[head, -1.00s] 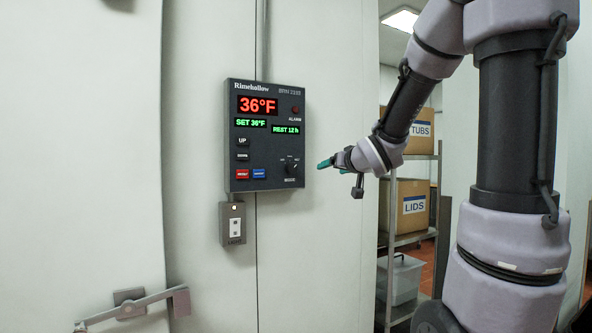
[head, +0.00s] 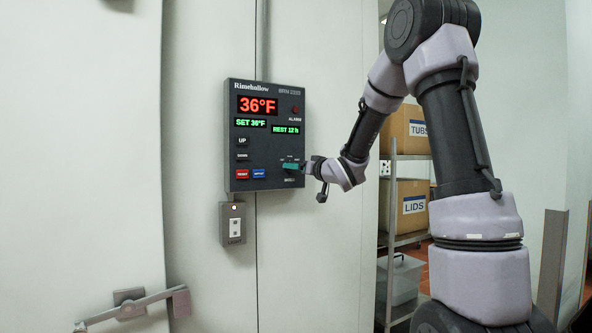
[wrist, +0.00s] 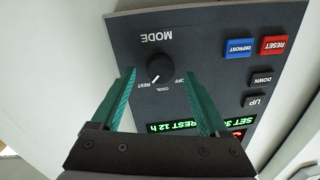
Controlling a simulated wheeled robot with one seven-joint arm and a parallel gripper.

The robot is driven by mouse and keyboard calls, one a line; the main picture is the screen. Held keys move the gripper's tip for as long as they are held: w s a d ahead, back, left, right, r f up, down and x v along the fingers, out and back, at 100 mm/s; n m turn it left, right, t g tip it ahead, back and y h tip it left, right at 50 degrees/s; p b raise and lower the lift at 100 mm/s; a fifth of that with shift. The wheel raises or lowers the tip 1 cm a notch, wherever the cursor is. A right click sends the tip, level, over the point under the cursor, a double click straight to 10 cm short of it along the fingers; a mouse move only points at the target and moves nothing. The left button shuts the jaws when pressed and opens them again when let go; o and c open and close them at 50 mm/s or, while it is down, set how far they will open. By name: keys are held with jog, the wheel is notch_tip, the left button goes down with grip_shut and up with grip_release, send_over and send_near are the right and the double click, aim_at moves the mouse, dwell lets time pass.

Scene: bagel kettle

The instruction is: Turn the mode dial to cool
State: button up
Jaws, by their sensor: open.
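The dark control panel (head: 265,105) is mounted on a pale wall, with its round black mode dial (wrist: 160,66) near its lower right corner. In the wrist view the panel appears upside down, with REST, COOL and OFF printed around the dial. The dial's small white mark appears to point toward REST, and the green display reads "REST 12 h". My gripper (wrist: 156,76) is open, its two teal fingers at either side of the dial. In the head view my gripper (head: 291,167) covers most of the dial.
Red RESET (wrist: 273,45) and blue DEFROST (wrist: 238,48) buttons, with UP and DOWN buttons, share the panel. A light switch box (head: 232,224) hangs below. A shelf with boxes (head: 404,206) stands at right. A door handle (head: 140,305) is at lower left.

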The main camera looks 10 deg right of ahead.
jog(key=shift+w+a, duration=0.25)
jog(key=shift+w, duration=0.4)
grip_shut()
